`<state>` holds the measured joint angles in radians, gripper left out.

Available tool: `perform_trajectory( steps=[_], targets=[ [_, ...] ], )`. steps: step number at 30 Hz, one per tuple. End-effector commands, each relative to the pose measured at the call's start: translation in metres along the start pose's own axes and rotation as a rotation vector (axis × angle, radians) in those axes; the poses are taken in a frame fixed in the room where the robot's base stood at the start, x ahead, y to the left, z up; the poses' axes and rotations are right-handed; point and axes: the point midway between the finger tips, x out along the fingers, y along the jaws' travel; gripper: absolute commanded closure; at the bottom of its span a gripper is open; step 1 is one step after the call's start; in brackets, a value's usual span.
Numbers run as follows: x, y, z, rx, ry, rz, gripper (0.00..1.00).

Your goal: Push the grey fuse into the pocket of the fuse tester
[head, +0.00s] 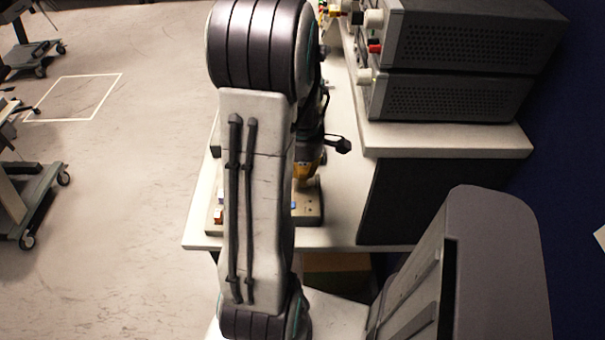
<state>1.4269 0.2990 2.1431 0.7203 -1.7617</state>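My arm runs up the middle of the view and hides much of the bench. Part of my gripper (307,165), dark with a yellow part, shows just right of the arm, low over a beige board (312,207). I cannot make out the grey fuse, the pocket, or whether the fingers are open or shut.
The white bench (345,200) has a raised shelf (450,140) at right, carrying two stacked grey instruments (455,95) with coloured knobs. A cardboard-coloured box (335,272) sits below the bench's front edge. Wheeled carts (40,195) stand far left; the floor between is open.

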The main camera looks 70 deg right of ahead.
Motion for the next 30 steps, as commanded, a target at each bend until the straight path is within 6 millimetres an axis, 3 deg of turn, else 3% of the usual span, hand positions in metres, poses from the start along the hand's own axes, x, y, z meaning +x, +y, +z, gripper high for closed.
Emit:
perform_trajectory(
  steps=[25, 26, 30],
  targets=[
    [0.02, 0.0, 0.0, 0.0, 0.0, -0.002, 1.0],
    [0.019, 0.0, 0.0, 0.0, 0.0, -0.002, 0.86],
    [0.018, 0.0, 0.0, 0.0, 0.0, -0.002, 0.74]
  ],
)
